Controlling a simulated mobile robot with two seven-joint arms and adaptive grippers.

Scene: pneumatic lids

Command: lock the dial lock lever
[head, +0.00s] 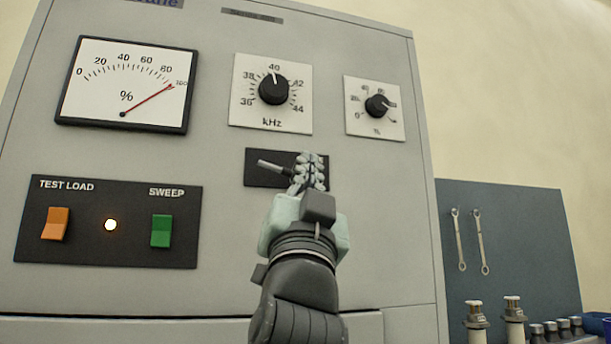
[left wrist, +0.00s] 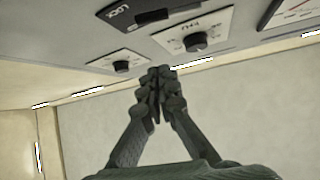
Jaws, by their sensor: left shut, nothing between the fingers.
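The dial lock lever (head: 271,165) is a short grey lever on a black plate (head: 256,181) below the kHz dial. Its visible end points left and slightly up. My left gripper (head: 311,165) is in front of the right part of the plate and hides the rest of the lever and any label there. I cannot tell whether it touches the lever. In the left wrist view the gripper's fingers (left wrist: 158,78) are together and empty. The black plate with the word LOCK (left wrist: 135,13) shows at that view's top edge. My right gripper is not in view.
Above the plate are the kHz dial (head: 273,90) and a smaller percent dial (head: 377,106). At left are a meter (head: 110,75), an orange switch (head: 56,224), a lit lamp (head: 111,225) and a green switch (head: 161,231). Wrenches (head: 481,243) hang on a board at right.

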